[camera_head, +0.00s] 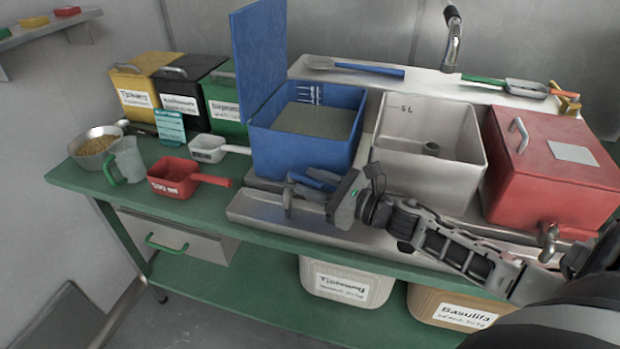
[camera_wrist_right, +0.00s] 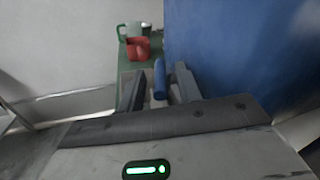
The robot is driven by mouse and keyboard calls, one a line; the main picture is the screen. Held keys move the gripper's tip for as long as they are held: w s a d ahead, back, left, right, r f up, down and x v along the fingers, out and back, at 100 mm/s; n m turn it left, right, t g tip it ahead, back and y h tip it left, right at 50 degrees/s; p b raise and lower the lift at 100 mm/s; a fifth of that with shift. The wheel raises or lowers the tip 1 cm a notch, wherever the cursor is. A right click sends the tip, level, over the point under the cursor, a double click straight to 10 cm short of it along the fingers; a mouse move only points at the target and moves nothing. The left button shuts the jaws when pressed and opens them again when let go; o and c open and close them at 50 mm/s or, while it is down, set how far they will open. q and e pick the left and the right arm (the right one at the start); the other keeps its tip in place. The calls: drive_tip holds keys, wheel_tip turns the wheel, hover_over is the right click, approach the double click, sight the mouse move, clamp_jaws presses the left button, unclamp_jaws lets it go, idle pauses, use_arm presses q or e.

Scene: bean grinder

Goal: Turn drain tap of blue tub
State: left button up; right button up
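The blue tub (camera_head: 300,150) stands on the bench with its lid (camera_head: 258,55) upright on the left; grey-brown contents show inside. Its blue tap handle (camera_head: 322,177) is at the front, partly hidden by my right gripper (camera_head: 303,195). In the right wrist view, the blue handle (camera_wrist_right: 160,80) lies between the two fingers of my right gripper (camera_wrist_right: 159,88). A gap shows at the left finger; the handle is closer to the right finger, and I cannot tell if they touch. The tap's body is hidden. My left gripper is not in view.
A white tub (camera_head: 480,155) and a closed red tub (camera_head: 550,190) with a metal tap (camera_head: 548,240) stand to the right. A red scoop (camera_head: 175,180), a jug (camera_head: 127,160) and a bowl (camera_head: 95,145) are on the left. A metal tray (camera_head: 260,212) runs beneath the gripper.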

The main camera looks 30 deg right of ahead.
drive_tip(key=shift+w+a, duration=0.2)
drive_tip(key=shift+w, duration=0.25)
clamp_jaws()
